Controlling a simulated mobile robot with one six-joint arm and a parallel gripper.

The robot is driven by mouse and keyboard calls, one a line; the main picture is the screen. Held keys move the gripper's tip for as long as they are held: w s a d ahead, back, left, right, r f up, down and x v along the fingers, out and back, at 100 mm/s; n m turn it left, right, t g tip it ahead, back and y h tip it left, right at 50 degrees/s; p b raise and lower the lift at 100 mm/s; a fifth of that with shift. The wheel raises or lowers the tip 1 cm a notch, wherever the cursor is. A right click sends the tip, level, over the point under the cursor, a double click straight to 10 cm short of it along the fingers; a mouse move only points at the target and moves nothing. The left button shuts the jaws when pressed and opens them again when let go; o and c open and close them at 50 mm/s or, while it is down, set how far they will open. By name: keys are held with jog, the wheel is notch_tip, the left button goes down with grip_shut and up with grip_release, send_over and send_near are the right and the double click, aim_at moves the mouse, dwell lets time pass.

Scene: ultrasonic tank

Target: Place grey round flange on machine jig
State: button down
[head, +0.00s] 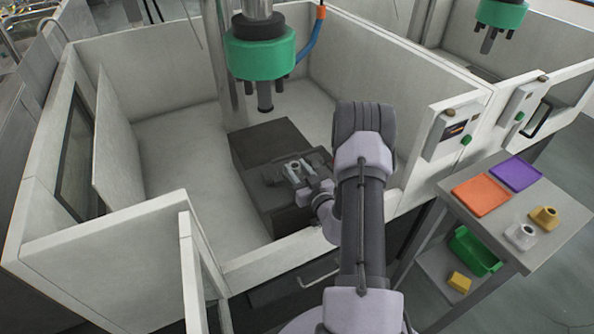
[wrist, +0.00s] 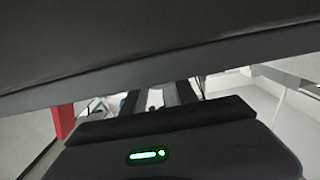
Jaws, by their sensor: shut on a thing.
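My gripper (head: 293,172) reaches over the front wall of the machine enclosure, low over the dark block (head: 265,143) inside. It is shut on a small pale grey part, whose outline is too small and covered to tell in the head view. The jig around it is partly hidden by my wrist, so I cannot tell whether the part touches it. In the wrist view, a large dark surface fills the top and hides the fingertips. A pale grey flange (head: 521,236) with a round base stands on the side table.
A green machine head (head: 260,52) hangs above the block. The side table also holds a gold flange (head: 544,216), an orange tray (head: 482,194) and a purple tray (head: 515,174). A green bin (head: 474,250) and yellow block (head: 459,282) sit below. The enclosure floor at left is clear.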

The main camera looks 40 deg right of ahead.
jog(key=c, duration=0.9)
grip_release()
jog(key=shift+f, duration=0.15)
jog(key=shift+c, duration=0.2)
jog(key=p+v, duration=0.2)
jog(key=v, duration=1)
